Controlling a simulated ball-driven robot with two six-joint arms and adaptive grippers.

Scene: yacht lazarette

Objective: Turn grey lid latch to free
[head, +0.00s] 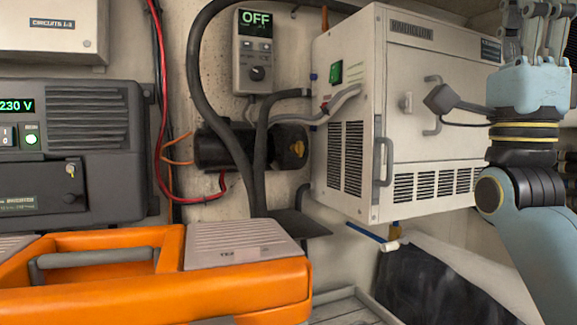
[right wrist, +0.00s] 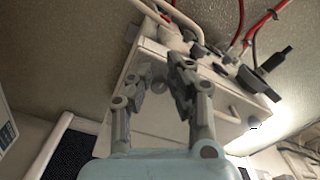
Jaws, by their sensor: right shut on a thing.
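My right gripper (head: 545,14) points upward at the top right of the head view, in front of the right end of the white cabinet. My left gripper is not in view.
The white cabinet (head: 365,85) has handles, vents and a green switch. A control panel reading OFF (head: 253,52) hangs beside it. An orange case (head: 220,290) fills the lower left. In the wrist view, red cables (right wrist: 262,25) and hoses run by the box.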

